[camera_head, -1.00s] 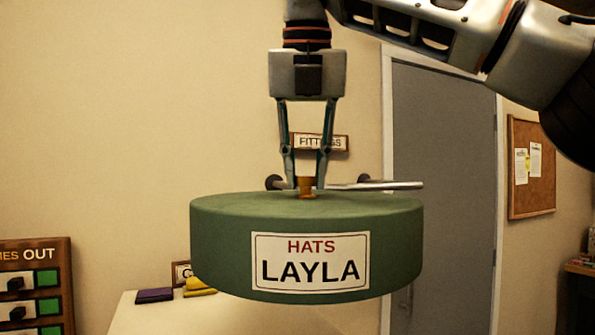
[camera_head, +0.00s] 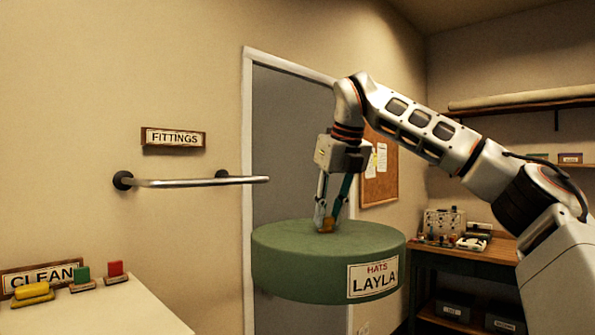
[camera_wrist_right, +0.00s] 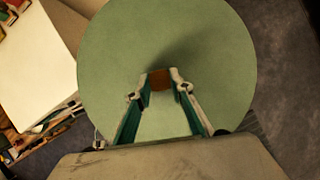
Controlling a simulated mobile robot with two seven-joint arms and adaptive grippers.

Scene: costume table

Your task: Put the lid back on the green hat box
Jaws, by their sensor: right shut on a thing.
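A round green lid (camera_head: 290,268) with a white label reading HATS LAYLA hangs in the air, roughly level, in the middle of the head view. My right gripper (camera_head: 326,222) reaches down from above and is shut on the small orange-brown knob at the lid's centre. In the right wrist view the lid's top (camera_wrist_right: 200,45) fills the middle, with the knob (camera_wrist_right: 160,78) between the fingertips of the right gripper (camera_wrist_right: 161,88). The underside of the lid is hidden. I see no separate green box body below it. My left gripper is not in view.
A pale table (camera_head: 100,308) at lower left carries yellow, green and red blocks (camera_head: 82,279) and a CLEAN sign (camera_head: 40,278). A metal rail (camera_head: 195,182) juts from the wall. A grey door (camera_head: 290,150) stands behind the lid; a cluttered workbench (camera_head: 430,256) is at right.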

